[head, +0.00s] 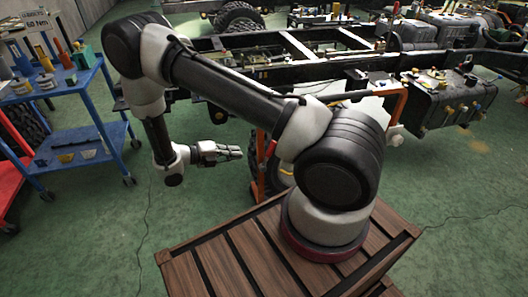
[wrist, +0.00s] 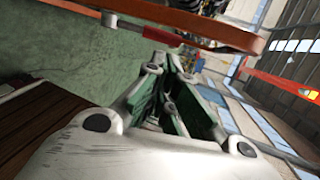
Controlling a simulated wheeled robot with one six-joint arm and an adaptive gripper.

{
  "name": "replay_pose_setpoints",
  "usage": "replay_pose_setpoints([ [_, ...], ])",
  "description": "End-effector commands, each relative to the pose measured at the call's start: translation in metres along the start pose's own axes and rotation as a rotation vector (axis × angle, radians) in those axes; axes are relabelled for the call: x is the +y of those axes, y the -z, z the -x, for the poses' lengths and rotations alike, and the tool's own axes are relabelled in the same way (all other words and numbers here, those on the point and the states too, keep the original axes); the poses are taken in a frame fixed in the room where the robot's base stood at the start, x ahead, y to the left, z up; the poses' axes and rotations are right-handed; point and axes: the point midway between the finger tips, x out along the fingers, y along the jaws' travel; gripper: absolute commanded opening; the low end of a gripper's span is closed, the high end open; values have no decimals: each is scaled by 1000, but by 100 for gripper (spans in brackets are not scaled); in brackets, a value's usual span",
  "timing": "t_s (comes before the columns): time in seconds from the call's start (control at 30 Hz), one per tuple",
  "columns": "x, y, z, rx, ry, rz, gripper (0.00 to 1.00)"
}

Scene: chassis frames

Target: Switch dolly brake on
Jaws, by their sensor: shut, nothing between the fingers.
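The dolly is most likely the orange tubular frame (head: 261,160) with dark tyres, partly hidden behind my arm in the head view. Its upright also shows right of my arm (head: 399,106). My gripper (head: 238,152) is shut and empty, held level with its fingertips pointing right, just left of the orange frame. I cannot tell whether it touches the frame. In the wrist view my gripper (wrist: 178,75) points toward an orange bar (wrist: 190,22) across the top.
A blue tool cart (head: 85,120) with tools and parts stands at the left. A long black truck chassis (head: 300,68) crosses the back, with a dark box (head: 440,98) at the right. Green floor (head: 195,195) lies open below my gripper.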

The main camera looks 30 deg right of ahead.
Motion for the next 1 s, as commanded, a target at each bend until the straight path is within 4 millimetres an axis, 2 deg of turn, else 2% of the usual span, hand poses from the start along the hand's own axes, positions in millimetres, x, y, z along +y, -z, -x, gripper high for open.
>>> replay_pose_setpoints([
  [0.4, 0, 1, -84, 6, 1, 1, 0],
  [0.6, 0, 1, -116, 4, 0, 0, 0],
  [0.8, 0, 0, -131, 1, -1, 0, 0],
  [1.0, 0, 0, -132, 0, -1, 0, 0],
])
